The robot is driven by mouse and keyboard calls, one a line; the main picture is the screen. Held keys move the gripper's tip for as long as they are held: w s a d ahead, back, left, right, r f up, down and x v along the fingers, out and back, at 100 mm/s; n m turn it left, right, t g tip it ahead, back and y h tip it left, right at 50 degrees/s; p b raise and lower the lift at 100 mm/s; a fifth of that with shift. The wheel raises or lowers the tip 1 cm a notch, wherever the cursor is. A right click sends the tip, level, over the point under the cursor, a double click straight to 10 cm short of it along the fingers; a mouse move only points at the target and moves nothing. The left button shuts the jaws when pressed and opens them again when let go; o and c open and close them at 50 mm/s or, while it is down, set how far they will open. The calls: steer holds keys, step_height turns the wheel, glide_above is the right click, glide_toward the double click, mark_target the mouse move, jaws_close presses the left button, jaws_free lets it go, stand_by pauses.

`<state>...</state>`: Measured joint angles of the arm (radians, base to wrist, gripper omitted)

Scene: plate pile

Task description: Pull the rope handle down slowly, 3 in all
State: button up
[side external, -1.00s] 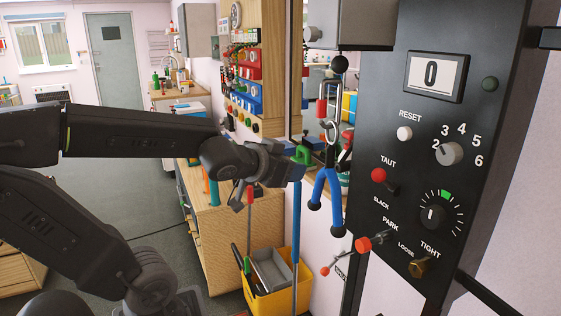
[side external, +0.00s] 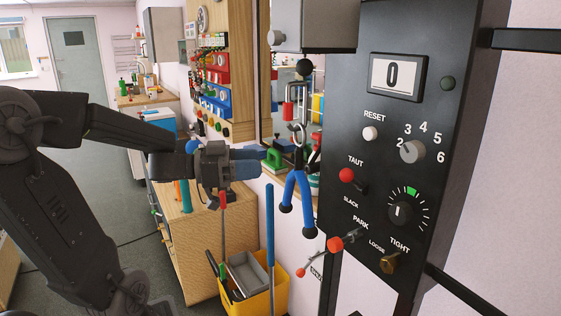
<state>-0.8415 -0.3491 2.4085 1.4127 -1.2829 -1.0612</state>
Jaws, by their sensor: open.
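A blue forked handle (side external: 297,198) with black ends hangs beneath a metal link (side external: 297,125) left of the black panel. I cannot tell surely whether it is the rope handle; no rope shows clearly. My gripper (side external: 264,160) is open and points right toward the hanging parts. It appears just left of the fork's top, with no visible contact; the depth between them is hard to judge. A counter (side external: 395,76) on the panel reads 0.
The black panel (side external: 455,110) carries a red knob (side external: 347,175), a selector dial (side external: 412,151) and a red-ended lever (side external: 336,244). A blue pole (side external: 270,225) stands below my gripper, near a yellow bin (side external: 270,300). A wooden cabinet (side external: 195,265) stands behind.

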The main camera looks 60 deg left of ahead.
mark_target(298, 166)
steer(key=shift+x, duration=5.1)
steer(key=shift+c, duration=0.4)
jaws_close()
